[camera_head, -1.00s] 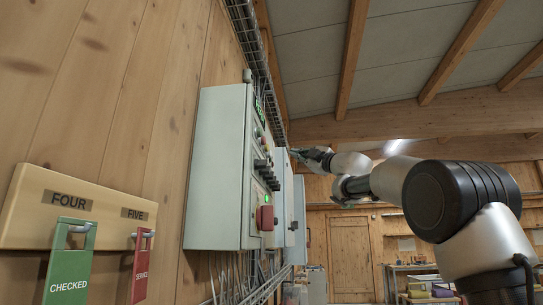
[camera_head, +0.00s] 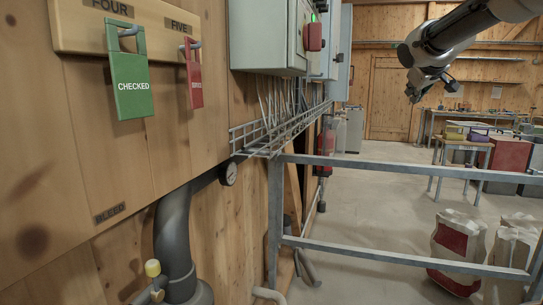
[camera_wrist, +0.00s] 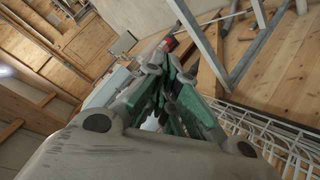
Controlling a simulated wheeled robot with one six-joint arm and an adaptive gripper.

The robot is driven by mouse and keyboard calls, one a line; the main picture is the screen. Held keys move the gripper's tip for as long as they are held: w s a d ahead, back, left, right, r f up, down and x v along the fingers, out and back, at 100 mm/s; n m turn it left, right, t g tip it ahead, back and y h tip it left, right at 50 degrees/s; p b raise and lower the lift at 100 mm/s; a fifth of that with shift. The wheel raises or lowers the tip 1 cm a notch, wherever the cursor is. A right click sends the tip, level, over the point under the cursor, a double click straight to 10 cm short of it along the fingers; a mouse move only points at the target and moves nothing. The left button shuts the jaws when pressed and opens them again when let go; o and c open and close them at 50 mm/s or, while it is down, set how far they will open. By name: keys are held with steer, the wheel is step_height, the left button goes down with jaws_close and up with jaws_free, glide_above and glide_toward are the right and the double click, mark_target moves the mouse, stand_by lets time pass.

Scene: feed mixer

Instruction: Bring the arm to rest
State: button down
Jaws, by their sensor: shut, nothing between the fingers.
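My gripper (camera_head: 412,94) hangs at the end of my arm in the upper right of the head view, tipped downward. It is small and dark there, in open air to the right of the grey control cabinets (camera_head: 268,37). In the wrist view its greenish fingers (camera_wrist: 170,88) are close together and shut, with nothing held. My arm enters from the top right corner, and most of it is out of the picture.
A green CHECKED tag (camera_head: 130,80) and a red tag (camera_head: 192,75) hang on a wooden board at left. A wire cable tray (camera_head: 275,135) runs below the cabinets. A metal railing (camera_head: 400,170) crosses the front, with sacks (camera_head: 458,245) behind it. Tables stand farther back.

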steer(key=s+a+f+m+g+y, duration=0.1)
steer(key=s+a+f+g, duration=0.1)
steer(key=s+f, duration=0.5)
steer(key=s+a+f+m+g+y, duration=0.1)
steer(key=s+f, duration=0.7)
steer(key=s, duration=1)
steer(key=s+a+f+m+g, duration=0.1)
steer(key=s+f+g, duration=0.3)
steer(key=s+f, duration=0.4)
steer(key=shift+s+a+y, duration=0.4)
steer(key=shift+s+a, duration=0.5)
steer(key=shift+s, duration=1.5)
